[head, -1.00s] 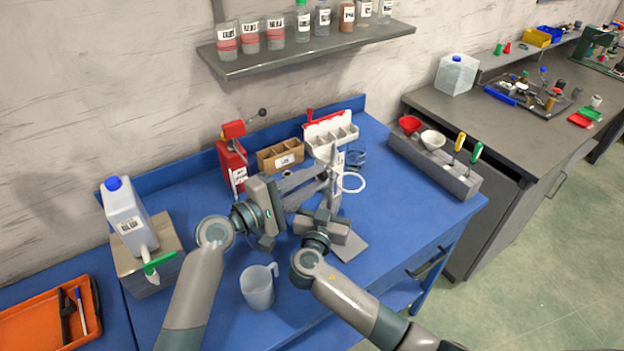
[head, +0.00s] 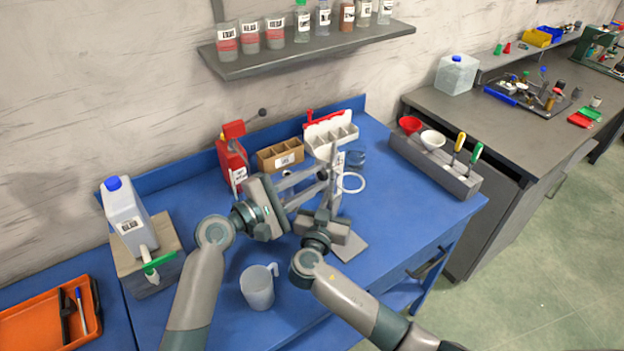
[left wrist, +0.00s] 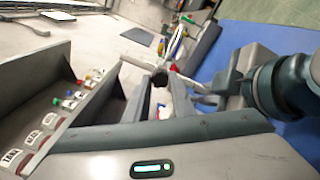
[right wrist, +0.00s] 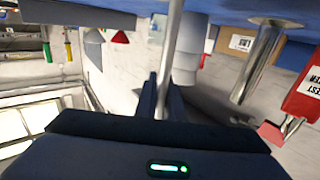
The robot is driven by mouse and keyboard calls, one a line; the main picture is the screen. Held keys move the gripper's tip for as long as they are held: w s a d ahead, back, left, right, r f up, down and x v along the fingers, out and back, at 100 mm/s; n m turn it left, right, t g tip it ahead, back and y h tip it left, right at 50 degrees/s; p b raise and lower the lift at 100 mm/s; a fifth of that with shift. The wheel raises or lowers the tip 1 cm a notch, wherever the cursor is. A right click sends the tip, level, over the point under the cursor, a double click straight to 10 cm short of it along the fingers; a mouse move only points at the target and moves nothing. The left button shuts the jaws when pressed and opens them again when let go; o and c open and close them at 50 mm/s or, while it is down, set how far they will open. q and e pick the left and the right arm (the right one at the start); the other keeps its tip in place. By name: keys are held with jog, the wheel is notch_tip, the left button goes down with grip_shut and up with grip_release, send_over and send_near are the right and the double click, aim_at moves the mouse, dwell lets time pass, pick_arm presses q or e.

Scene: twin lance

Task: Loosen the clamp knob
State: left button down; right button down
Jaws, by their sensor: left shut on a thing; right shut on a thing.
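A grey retort stand (head: 335,170) with a thin upright rod and a white ring (head: 351,183) stands on the blue bench. My left gripper (head: 322,184) reaches in from the left, its fingertips at the clamp by the rod. It is shut on a small part there, apparently the clamp knob, which the fingers hide. The left wrist view shows these fingertips (left wrist: 160,78) at the clamp, beside the pale rod (left wrist: 177,40). My right gripper (head: 326,208) is lower; in the right wrist view its fingers (right wrist: 163,95) are shut on the metal rod (right wrist: 172,50).
A clear beaker (head: 258,287) stands in front of my arms. A grey tool holder (head: 434,166) is at right. A jug (head: 127,215) is at left.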

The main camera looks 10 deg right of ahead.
pick_arm(q)
jog(key=c, duration=1.5)
grip_release()
jog(key=shift+a, duration=0.15)
jog(key=v, duration=1.2)
pick_arm(e)
jog(key=c, duration=1.8)
grip_release()
jog(key=shift+o, duration=0.2)
jog(key=v, duration=1.2)
pick_arm(q)
jog(key=shift+s, duration=0.1)
pick_arm(e)
jog(key=shift+f, duration=0.1)
